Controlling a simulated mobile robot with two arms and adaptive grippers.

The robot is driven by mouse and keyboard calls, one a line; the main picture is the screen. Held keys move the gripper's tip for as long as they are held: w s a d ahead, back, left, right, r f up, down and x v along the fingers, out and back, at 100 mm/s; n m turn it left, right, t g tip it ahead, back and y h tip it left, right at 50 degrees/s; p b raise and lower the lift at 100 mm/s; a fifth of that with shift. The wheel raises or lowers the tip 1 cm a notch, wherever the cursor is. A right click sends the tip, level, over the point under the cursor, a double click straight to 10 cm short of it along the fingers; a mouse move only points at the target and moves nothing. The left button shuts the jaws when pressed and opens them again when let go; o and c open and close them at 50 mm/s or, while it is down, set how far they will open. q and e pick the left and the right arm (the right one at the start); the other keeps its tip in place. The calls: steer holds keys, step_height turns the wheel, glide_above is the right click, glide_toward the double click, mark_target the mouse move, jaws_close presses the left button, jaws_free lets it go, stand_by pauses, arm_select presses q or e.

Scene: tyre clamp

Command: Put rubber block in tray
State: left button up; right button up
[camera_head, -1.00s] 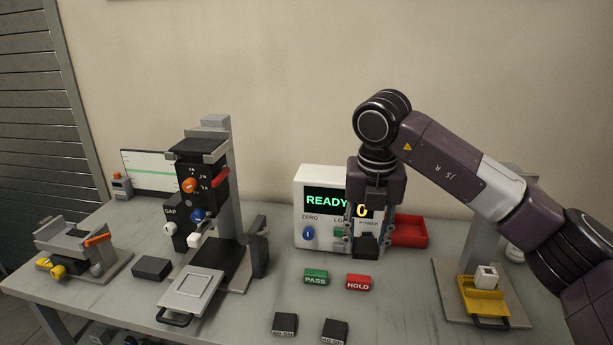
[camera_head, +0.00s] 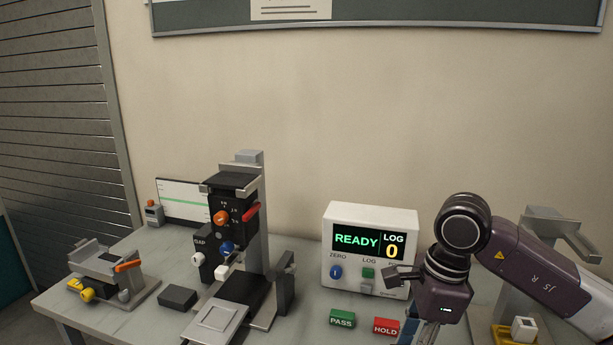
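A plain dark block (camera_head: 177,298) lies on the table left of centre, between the small left fixture and the tall gauge stand. I cannot tell if it is the rubber block. A flat grey tray-like plate (camera_head: 190,334) with a square recess lies at the foot of the stand, cut by the lower edge. A yellow tray (camera_head: 502,334) with a white square piece (camera_head: 524,328) is partly visible at lower right. My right gripper (camera_head: 412,312) is in front of the display box's right side; its fingers are partly hidden and cut off. My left gripper is not in view.
The tall gauge stand (camera_head: 262,210) has orange, blue and white knobs. A white display box (camera_head: 345,212) reads READY and LOG 0. PASS (camera_head: 342,319) and HOLD (camera_head: 386,327) blocks lie before it. A small fixture (camera_head: 112,270) stands at left. A monitor (camera_head: 184,200) is behind.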

steer(key=s+f+n+g+h, duration=0.1)
steer(key=s+f+n, duration=0.1)
steer(key=s+n, duration=0.4)
steer(key=s+d+f+n+g, duration=0.1)
steer(key=s+n, duration=0.5)
steer(key=n, duration=0.7)
steer(key=shift+d+f+h, duration=0.25)
steer(key=shift+f+h, duration=0.15)
steer(key=shift+f, duration=0.45)
steer(key=shift+w, duration=0.1)
